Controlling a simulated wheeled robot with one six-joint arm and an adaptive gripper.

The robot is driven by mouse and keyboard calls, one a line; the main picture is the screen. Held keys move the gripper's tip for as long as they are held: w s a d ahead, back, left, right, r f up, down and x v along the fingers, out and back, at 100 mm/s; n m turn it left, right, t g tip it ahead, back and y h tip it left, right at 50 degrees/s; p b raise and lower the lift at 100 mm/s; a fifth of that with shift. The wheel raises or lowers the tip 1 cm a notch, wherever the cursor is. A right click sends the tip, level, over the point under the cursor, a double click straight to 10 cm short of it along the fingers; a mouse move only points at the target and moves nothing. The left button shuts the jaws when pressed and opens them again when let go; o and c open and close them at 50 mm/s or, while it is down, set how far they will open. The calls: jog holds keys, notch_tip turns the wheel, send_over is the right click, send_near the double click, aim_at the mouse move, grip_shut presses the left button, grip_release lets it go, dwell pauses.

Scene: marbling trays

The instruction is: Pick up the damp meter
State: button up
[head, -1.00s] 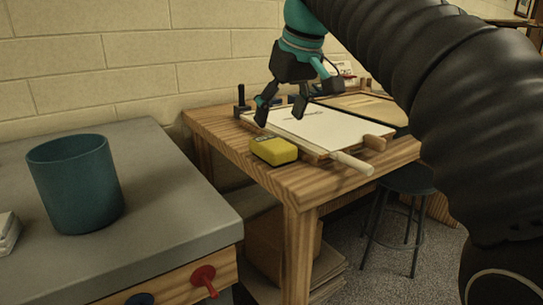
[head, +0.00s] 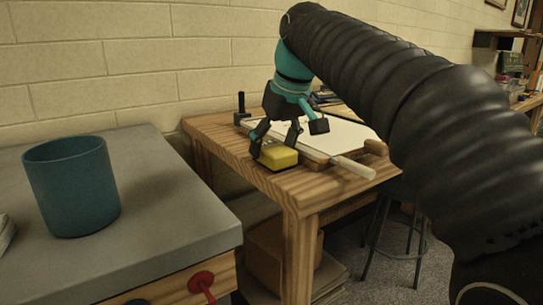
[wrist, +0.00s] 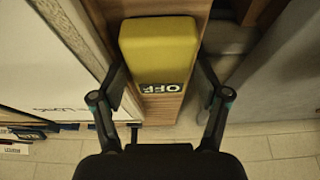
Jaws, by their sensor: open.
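The damp meter is a yellow block (head: 279,157) on the near left corner of the wooden table. In the wrist view the yellow meter (wrist: 158,45) shows a small dark display reading "OFF" at its lower edge. My gripper (head: 276,148) is open just over the meter, pointing down. In the wrist view my gripper's fingers (wrist: 160,80) stand on either side of the meter's display end, with gaps that look small. I cannot tell whether either finger touches it.
A white board (head: 335,138) lies beside the meter, with a pale-handled tool (head: 353,168) at its front edge. A dark upright object (head: 241,104) stands at the table's back left. A grey-topped cabinet (head: 150,190) bears a teal pot (head: 72,187). A stool (head: 395,215) stands at right.

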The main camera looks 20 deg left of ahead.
jog(key=shift+f, duration=0.25)
dwell(0.3)
jog(key=c, duration=1)
